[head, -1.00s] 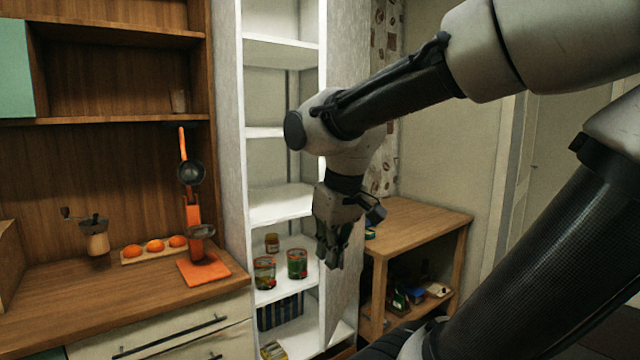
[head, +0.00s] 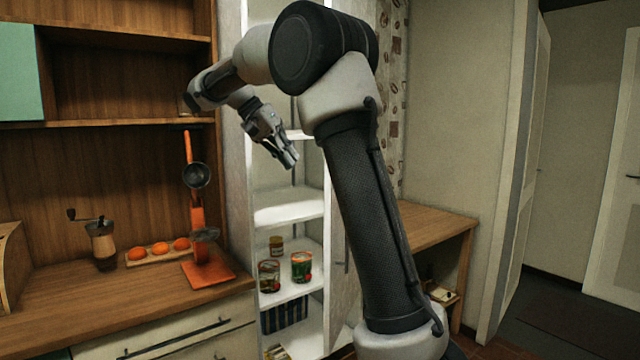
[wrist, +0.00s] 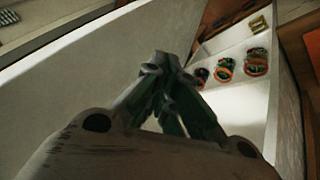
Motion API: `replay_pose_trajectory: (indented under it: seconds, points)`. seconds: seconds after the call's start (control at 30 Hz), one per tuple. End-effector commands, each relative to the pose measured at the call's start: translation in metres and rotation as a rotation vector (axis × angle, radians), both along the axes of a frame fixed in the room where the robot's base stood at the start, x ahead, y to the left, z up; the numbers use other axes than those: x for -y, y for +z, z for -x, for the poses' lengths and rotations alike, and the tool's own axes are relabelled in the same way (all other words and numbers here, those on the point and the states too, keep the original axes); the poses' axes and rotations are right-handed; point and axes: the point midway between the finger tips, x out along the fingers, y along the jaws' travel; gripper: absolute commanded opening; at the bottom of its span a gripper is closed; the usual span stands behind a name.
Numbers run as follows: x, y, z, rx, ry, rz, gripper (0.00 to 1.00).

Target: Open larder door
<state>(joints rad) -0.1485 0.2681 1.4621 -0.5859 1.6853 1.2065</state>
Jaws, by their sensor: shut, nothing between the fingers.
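The larder (head: 290,207) is a tall white cabinet with shelves, left of centre in the head view. Its door (head: 341,300) stands open at the right side of the opening, and my arm hides much of it. My gripper (head: 291,161) is shut and empty, in front of the upper shelves and pointing down to the right. In the wrist view my gripper (wrist: 160,65) has its fingertips together. A large pale panel (wrist: 70,75), which looks like the door, fills the left there. I cannot tell whether the fingers touch it.
Glass jars (head: 301,266) stand on a larder shelf, and they show in the wrist view (wrist: 257,62). A counter (head: 130,300) with a grinder (head: 103,245) and oranges (head: 160,248) is at left. A wooden table (head: 430,228) stands right of the larder. Open floor lies at far right.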

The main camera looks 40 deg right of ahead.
Motion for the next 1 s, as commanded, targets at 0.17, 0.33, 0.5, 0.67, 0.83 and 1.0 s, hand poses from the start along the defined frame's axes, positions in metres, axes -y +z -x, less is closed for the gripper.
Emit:
replay_pose_trajectory:
  seconds: [0.17,0.33,0.5,0.67,0.83,1.0]
  points:
    - [0.010,-0.012,0.004,0.005,-0.016,0.006,0.00]
    - [0.030,-0.039,0.010,0.003,-0.016,0.005,0.00]
    - [0.052,-0.068,0.016,0.003,-0.016,0.003,0.00]
    - [0.068,-0.078,0.031,0.007,-0.014,0.003,0.00]
    - [0.078,-0.078,0.045,0.007,-0.013,0.003,0.00]
    - [0.081,-0.078,0.050,0.006,-0.012,0.002,0.00]
